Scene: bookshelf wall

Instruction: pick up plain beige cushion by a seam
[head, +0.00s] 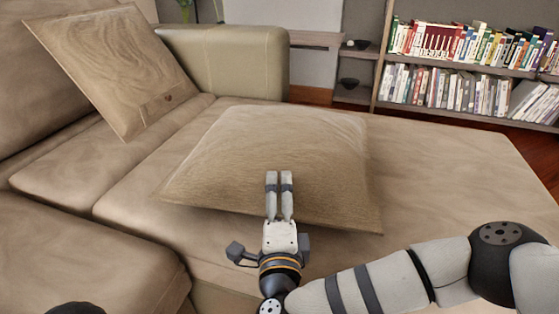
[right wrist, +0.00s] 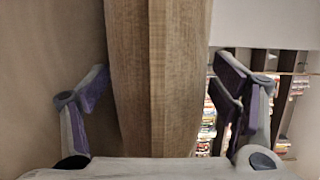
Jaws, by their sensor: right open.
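The plain beige cushion (head: 265,140) lies flat on the sofa seat in the middle of the head view. My right gripper (head: 279,178) reaches over its near edge, its fingers pointing away from me. In the right wrist view, the open right gripper (right wrist: 162,85) has one finger on each side of the cushion (right wrist: 135,70). A seam line runs up and down the cushion between the fingers. Gaps show at both fingers, and I see no grip on the cushion. My left gripper is not in view.
A second beige cushion (head: 110,70) with a swirl pattern leans against the sofa back at the left. A sofa armrest (head: 235,62) stands behind. A bookshelf (head: 450,70) with several books is at the back right. The seat right of the cushion is clear.

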